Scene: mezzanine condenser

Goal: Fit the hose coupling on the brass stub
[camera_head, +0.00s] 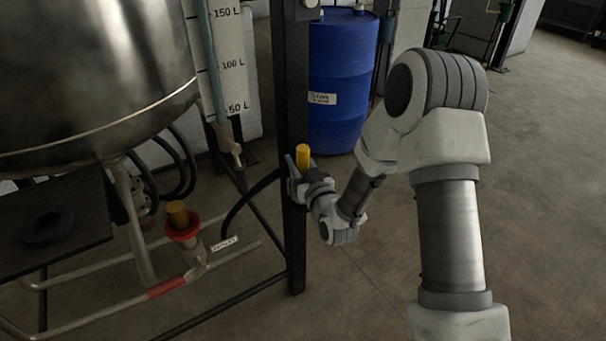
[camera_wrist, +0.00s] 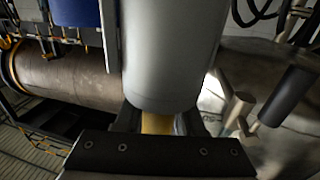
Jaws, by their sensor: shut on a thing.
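My gripper (camera_head: 297,172) is beside the dark upright post and is shut on a yellow-orange cylindrical piece, which looks like the hose coupling (camera_head: 303,156). The piece stands upright and its top shows above the fingers. In the wrist view, part of the yellow piece (camera_wrist: 158,124) shows between the fingers, below a large grey cylinder (camera_wrist: 170,50). A black hose (camera_head: 245,200) curves from near the gripper down to the left. A brass-coloured stub (camera_head: 177,214) stands upright in a red collar (camera_head: 184,230) on the pipework, left of and apart from the gripper.
A dark post (camera_head: 295,240) stands right behind the gripper. A steel vessel (camera_head: 80,80) overhangs the pipe frame at left. A small white label (camera_head: 224,243) lies beside the stub. A blue drum (camera_head: 340,80) stands behind. The floor (camera_head: 370,270) in front is clear.

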